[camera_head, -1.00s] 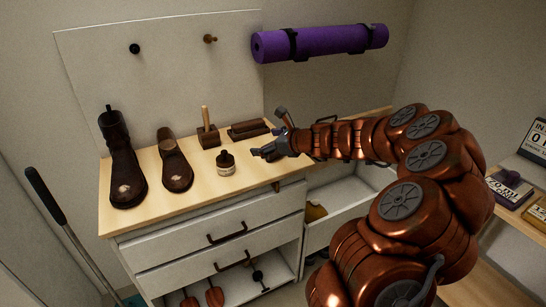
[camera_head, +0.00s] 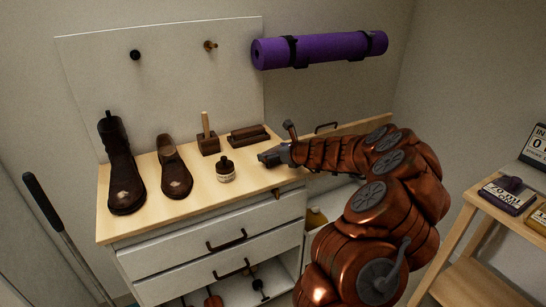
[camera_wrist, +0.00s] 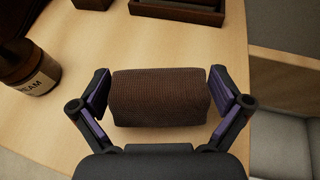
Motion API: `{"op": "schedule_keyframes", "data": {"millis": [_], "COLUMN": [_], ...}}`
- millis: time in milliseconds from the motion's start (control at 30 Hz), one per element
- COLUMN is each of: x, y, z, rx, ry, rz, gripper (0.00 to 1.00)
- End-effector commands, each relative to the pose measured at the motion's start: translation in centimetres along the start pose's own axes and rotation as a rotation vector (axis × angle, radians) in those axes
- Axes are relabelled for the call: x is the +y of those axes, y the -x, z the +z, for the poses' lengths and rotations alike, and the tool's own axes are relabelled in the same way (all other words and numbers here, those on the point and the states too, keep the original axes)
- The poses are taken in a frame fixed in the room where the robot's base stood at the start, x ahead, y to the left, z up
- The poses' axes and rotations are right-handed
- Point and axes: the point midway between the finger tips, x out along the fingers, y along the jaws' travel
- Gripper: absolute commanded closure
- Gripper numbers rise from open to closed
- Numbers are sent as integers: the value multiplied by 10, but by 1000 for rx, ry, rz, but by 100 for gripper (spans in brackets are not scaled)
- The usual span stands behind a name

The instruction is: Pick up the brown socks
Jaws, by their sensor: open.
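The brown socks (camera_wrist: 160,97) are a ribbed, rolled bundle on the light wooden top, in the middle of the wrist view. My gripper (camera_wrist: 161,82) is open, with one purple-padded finger on each side of the bundle. Narrow gaps show between the pads and the socks, so they are not clamped. In the head view my gripper (camera_head: 276,155) is low over the right part of the cabinet top, and I cannot make out the socks there.
A purple mat (camera_head: 340,48) hangs above.

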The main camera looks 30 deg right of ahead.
Motion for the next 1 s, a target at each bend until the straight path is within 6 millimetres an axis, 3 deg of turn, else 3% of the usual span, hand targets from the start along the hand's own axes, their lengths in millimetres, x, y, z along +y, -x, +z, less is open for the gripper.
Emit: {"op": "schedule_keyframes", "data": {"millis": [167,433,833,1000], "x": [1,1,1,1], "y": [-13,-14,-14,-13], "z": [-1,0,0,0], "rx": [1,0,0,0], "ry": [-1,-1,0,0], "rz": [2,2,1,1], "gripper": [0,0,42,44]}}
